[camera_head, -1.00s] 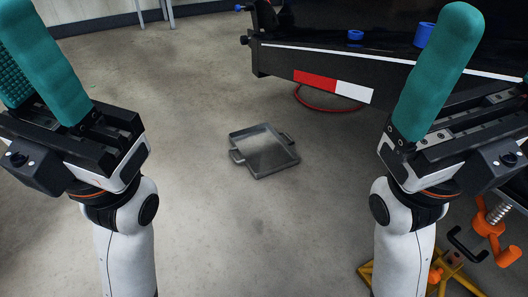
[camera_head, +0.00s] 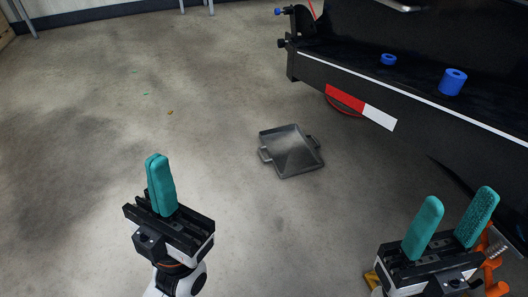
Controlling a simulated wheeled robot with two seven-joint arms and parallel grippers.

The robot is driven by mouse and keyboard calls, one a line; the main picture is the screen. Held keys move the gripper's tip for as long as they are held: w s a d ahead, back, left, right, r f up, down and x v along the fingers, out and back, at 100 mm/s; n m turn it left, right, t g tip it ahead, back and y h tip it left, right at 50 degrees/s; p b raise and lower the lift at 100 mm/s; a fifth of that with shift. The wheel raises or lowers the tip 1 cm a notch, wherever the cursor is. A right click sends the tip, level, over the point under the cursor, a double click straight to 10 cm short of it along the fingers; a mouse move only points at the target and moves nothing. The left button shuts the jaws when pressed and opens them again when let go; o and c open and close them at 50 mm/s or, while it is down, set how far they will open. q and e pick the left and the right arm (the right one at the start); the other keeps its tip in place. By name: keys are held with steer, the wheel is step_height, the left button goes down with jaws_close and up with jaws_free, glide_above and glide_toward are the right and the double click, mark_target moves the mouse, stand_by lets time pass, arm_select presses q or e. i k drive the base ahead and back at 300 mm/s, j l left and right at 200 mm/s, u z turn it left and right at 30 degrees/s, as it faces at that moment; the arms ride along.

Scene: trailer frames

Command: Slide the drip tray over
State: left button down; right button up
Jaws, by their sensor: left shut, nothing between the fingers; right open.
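The drip tray (camera_head: 291,150) is a grey metal square pan with a low rim and a handle on its left and right sides. It lies flat on the concrete floor, near the middle of the view, and looks empty. My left gripper (camera_head: 157,170) is below and left of the tray in the picture, its teal fingers shut together with nothing between them. My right gripper (camera_head: 455,215) is at the lower right, its teal fingers apart and empty. Neither gripper touches the tray.
A black trailer frame (camera_head: 440,115) with a red and white reflector strip (camera_head: 360,107) spans the upper right. An orange clamp-like part (camera_head: 494,270) is beside my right gripper.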

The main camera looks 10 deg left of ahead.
mark_target(290, 152)
steer(key=i+j+z, duration=0.1)
steer(key=z, duration=0.35)
steer(key=j+z, duration=0.15)
steer(key=z, duration=0.35)
steer(key=i+j+z, duration=0.1)
steer(key=z, duration=0.35)
steer(key=j+z, duration=0.15)
steer(key=j, duration=0.3)
steer(key=j+z, duration=0.2)
steer(key=j, duration=0.2)
steer(key=j+z, duration=0.15)
steer(key=j, duration=0.3)
steer(key=k+j+z, duration=0.15)
steer(key=j, duration=0.25)
steer(key=j+z, duration=0.2)
steer(key=j, duration=0.25)
steer(key=k+j+z, duration=0.15)
steer(key=j, duration=0.25)
steer(key=k+j+z, duration=0.15)
steer(key=j, duration=1.15)
steer(key=k+j, duration=0.1)
steer(key=j, duration=0.75)
